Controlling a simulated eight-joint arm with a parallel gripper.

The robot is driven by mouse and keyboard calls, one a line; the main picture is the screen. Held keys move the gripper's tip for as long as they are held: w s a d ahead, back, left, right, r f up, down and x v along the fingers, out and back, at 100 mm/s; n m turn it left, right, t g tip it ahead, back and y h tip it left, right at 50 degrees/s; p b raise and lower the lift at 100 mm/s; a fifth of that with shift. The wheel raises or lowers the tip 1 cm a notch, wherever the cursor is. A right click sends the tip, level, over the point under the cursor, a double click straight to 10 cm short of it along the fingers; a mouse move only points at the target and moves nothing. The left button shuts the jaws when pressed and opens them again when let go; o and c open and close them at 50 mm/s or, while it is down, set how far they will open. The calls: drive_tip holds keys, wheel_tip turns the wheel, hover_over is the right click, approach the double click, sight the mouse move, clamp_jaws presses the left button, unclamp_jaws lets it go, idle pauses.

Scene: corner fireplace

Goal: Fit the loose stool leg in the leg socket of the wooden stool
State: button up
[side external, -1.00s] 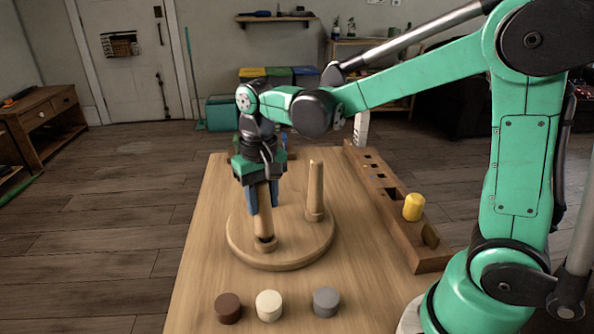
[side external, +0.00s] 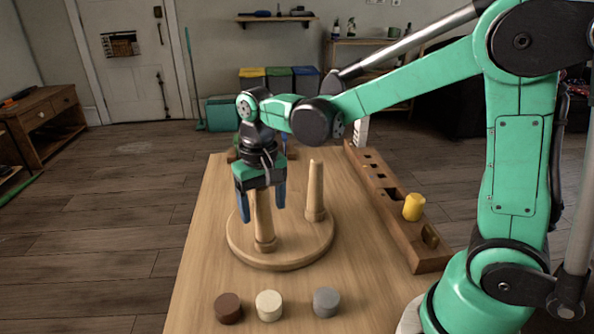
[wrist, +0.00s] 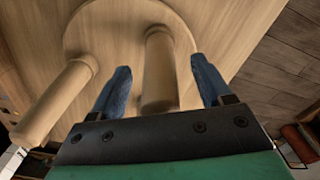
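The wooden stool lies upside down on the table, its round seat (side external: 295,254) flat and its underside up. One leg (side external: 315,188) stands at the right of the seat; it also shows in the wrist view (wrist: 52,104). The loose stool leg (side external: 263,218) stands nearly upright with its lower end in the leg socket (side external: 265,244) near the front. No dark gap shows at the socket rim. My gripper (side external: 262,211) is open, its blue fingers on either side of the leg's upper part. The wrist view shows the leg (wrist: 158,72) between the fingers, with space on both sides.
A long wooden rack (side external: 392,216) with square holes runs along the table's right side, a yellow cylinder (side external: 413,207) on it. Brown (side external: 228,308), cream (side external: 269,305) and grey (side external: 326,302) cylinders stand at the front. The table's left strip is clear.

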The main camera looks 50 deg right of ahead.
sight(265, 187)
wheel_tip(265, 187, up, 5)
drive_tip(key=shift+r, duration=0.1)
drive_tip(key=shift+s+r, duration=0.1)
drive_tip(key=shift+r, duration=0.1)
drive_tip(key=shift+s+d+r+t, duration=0.1)
drive_tip(key=shift+s+r+t, duration=0.05)
drive_tip(key=shift+s+t, duration=0.15)
drive_tip(key=shift+s+n+t, duration=0.3)
drive_tip(key=shift+s, duration=0.05)
drive_tip(key=shift+s+d+f+n+t, duration=0.25)
drive_tip(key=shift+s+n+t, duration=0.25)
drive_tip(key=shift+s+t, duration=0.45)
drive_tip(key=shift+s+d+f+n+t, duration=0.1)
drive_tip(key=shift+s+f+n+t, duration=0.35)
drive_tip(key=shift+s+t, duration=0.5)
drive_tip(key=shift+s+d+f+n+t, duration=0.25)
drive_tip(key=shift+s+n+t, duration=0.4)
drive_tip(key=shift+t, duration=0.45)
